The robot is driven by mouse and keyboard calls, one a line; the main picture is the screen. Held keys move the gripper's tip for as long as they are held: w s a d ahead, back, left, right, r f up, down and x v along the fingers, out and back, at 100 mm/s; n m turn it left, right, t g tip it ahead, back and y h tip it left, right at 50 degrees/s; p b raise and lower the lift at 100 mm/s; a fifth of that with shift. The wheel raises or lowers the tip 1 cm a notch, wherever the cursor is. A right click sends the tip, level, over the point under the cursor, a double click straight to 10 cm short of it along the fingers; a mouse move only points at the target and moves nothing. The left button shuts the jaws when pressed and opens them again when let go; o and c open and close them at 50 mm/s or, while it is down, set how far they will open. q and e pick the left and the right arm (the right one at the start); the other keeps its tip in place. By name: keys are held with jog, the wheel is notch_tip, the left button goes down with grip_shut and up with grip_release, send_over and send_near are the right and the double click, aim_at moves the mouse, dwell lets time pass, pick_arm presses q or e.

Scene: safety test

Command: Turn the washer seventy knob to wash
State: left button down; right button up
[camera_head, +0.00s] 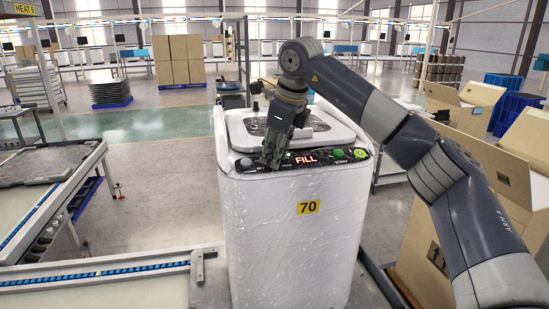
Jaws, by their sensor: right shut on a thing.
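The white washer (290,240) with a yellow "70" label stands in the middle of the view. Its dark control panel (325,158) runs along the front top edge. A red display (305,159) on it reads "FILL". My right gripper (271,160) points down at the panel, just left of the display. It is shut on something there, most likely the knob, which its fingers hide. A small pale round part (246,162) shows left of the fingers. My left gripper is not in view.
A green start button (338,153) sits on the panel's right side. A conveyor with blue rollers (95,274) lies at the left front. Open cardboard boxes (485,115) stand at the right, near my right arm.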

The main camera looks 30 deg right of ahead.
jog(key=m+b, duration=0.1)
jog(key=m, duration=0.2)
jog(key=m+b, duration=0.2)
jog(key=m, duration=0.1)
jog(key=shift+t+h, duration=0.3)
jog(key=shift+t, duration=0.1)
jog(key=m+b, duration=0.2)
jog(key=m, duration=0.4)
jog(key=shift+r+h, duration=0.1)
jog(key=shift+h, duration=0.3)
jog(key=o, duration=0.8)
jog(key=shift+s, duration=0.1)
jog(key=shift+r, duration=0.1)
jog(key=v, duration=1.1)
jog(key=shift+s+r, duration=0.3)
